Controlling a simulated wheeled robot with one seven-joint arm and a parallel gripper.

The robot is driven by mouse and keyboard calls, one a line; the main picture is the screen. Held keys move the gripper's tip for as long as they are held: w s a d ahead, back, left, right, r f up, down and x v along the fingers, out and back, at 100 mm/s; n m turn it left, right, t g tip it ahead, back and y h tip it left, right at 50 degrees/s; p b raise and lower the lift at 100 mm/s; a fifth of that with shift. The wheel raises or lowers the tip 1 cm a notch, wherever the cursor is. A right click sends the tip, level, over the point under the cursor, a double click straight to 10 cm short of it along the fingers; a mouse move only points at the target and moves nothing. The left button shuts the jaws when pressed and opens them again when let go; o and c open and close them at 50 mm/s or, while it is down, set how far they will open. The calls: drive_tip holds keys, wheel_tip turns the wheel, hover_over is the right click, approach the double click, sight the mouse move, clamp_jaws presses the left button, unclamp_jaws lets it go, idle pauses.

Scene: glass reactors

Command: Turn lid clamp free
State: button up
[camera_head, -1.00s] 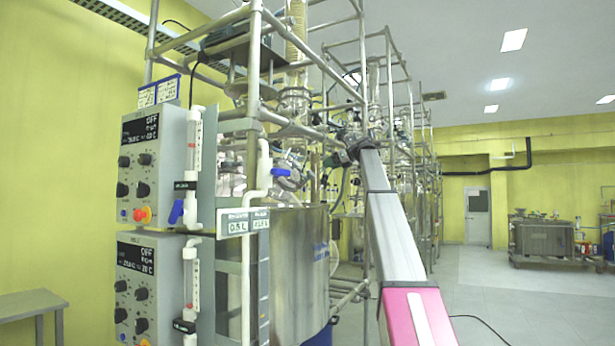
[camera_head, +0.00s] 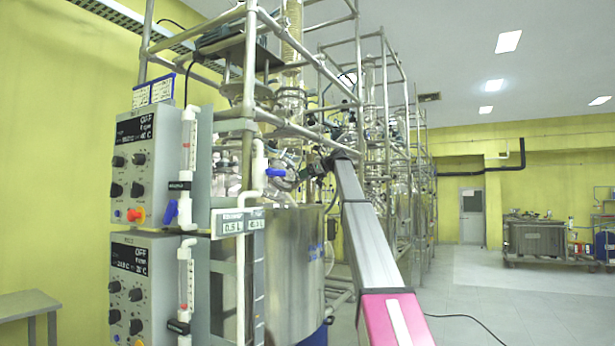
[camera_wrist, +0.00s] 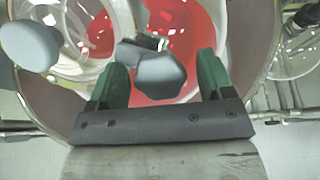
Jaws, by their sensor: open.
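The lid clamp's dark grey knob (camera_wrist: 160,76) lies between the two green fingers of my gripper (camera_wrist: 160,82) in the wrist view. The fingers are apart, with a gap on each side of the knob. A metal bracket shows just behind the knob. The glass reactor lid (camera_wrist: 60,60) lies around it, with red showing through the glass. In the head view my arm reaches up to the reactor (camera_head: 289,170) above the steel vessel, and my gripper's fingers are too small to make out there.
A second grey knob (camera_wrist: 30,45) sits at the wrist view's left edge. Metal frame tubes (camera_head: 248,90) stand around the reactor. Control boxes (camera_head: 143,165) with dials stand at the left. The floor (camera_head: 500,300) at the right is largely clear.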

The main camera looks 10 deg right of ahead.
drive_tip(key=c, duration=0.9)
drive_tip(key=shift+n, duration=0.4)
drive_tip(key=n+g, duration=0.1)
drive_tip(key=n, duration=0.3)
drive_tip(key=shift+r+y, duration=0.1)
drive_tip(key=shift+y, duration=0.2)
drive_tip(key=n+g, duration=0.1)
drive_tip(key=n, duration=0.4)
drive_tip(key=shift+w+g, duration=0.1)
drive_tip(key=shift+g, duration=0.3)
drive_tip(key=n+g, duration=0.1)
drive_tip(key=n, duration=0.4)
drive_tip(key=n+g+h, duration=0.1)
drive_tip(key=n, duration=0.3)
drive_tip(key=shift+n, duration=0.3)
drive_tip(key=shift+g+h, duration=0.3)
